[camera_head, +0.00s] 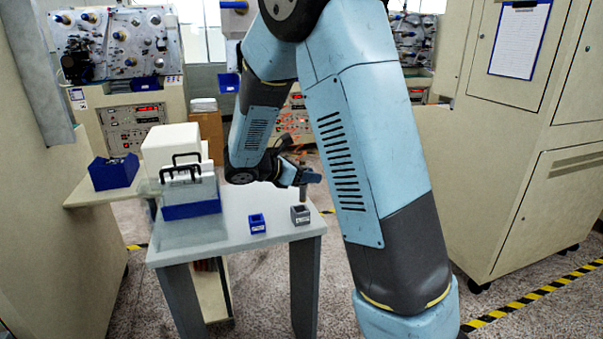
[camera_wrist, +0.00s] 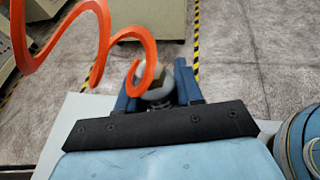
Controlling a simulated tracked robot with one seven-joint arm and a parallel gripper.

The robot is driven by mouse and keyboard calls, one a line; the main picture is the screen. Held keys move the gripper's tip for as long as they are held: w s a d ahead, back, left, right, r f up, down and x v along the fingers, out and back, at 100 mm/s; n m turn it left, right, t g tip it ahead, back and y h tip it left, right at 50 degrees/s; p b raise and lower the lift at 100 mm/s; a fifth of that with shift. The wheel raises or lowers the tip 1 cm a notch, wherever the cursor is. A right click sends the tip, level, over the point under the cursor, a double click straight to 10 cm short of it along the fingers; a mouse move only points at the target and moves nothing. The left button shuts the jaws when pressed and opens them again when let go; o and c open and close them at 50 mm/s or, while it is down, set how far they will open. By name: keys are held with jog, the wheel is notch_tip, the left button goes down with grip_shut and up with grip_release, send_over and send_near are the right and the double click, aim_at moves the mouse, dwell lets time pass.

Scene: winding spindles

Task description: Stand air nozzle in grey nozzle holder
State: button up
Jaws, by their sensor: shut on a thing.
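The grey nozzle holder (camera_head: 300,215) is a small open-topped block near the right edge of the table. My gripper (camera_head: 308,177) is above it in the head view, apart from it. In the wrist view my gripper (camera_wrist: 158,88) is shut on the air nozzle (camera_wrist: 155,95), a rounded greyish piece between the fingers. An orange coiled hose (camera_wrist: 148,52) curls over it and hides part of it. In the head view a small part of the nozzle (camera_head: 303,193) hangs below the fingers, over the holder. The holder is not distinguishable in the wrist view.
A blue holder (camera_head: 257,224) stands left of the grey one on the light grey table (camera_head: 235,240). A blue-based box (camera_head: 191,205) with black handles is farther left. A blue bin (camera_head: 113,172) sits on a side shelf. A beige cabinet (camera_head: 540,130) stands at right.

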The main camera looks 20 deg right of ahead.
jog(key=shift+a+f, duration=0.35)
jog(key=shift+f, duration=2.9)
jog(key=o, duration=1.2)
